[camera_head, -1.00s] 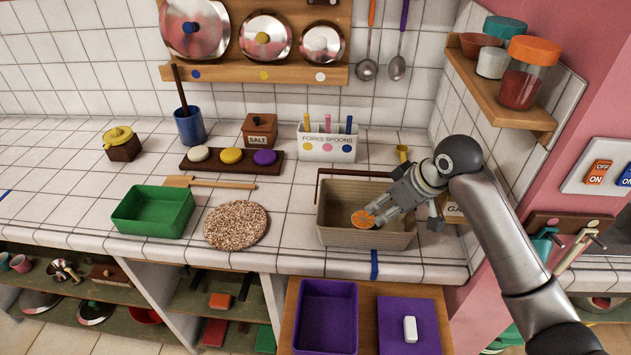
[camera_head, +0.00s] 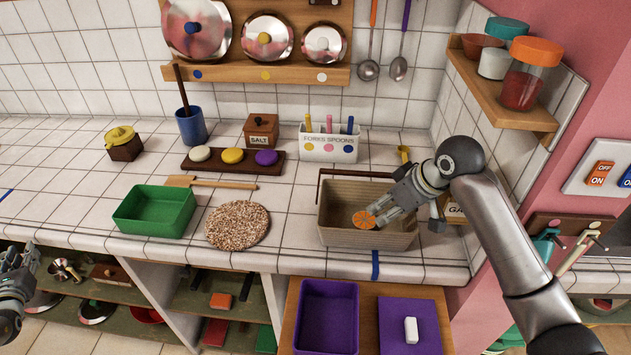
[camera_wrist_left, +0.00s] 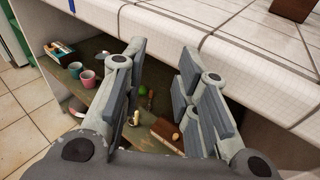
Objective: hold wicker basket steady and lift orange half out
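The tan wicker basket (camera_head: 337,238) stands on the counter near its front right, with its dark handle (camera_head: 352,174) along the back side. The orange half (camera_head: 363,219) is inside the basket, cut face visible. My right gripper (camera_head: 376,217) reaches into the basket from the right, its fingertips at the orange half's right edge. I cannot tell whether the fingers are closed on it. My left gripper (camera_head: 14,288) is at the far left edge, in front of the counter and away from the basket. In the left wrist view its fingers (camera_wrist_left: 163,62) are apart and empty.
A green tray (camera_head: 153,211) and a round speckled mat (camera_head: 237,225) lie left of the basket. A FORKS SPOONS holder (camera_head: 328,145) stands behind it. A purple tray (camera_head: 327,317) is below the counter front. The counter edge (camera_wrist_left: 220,50) is close to my left gripper.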

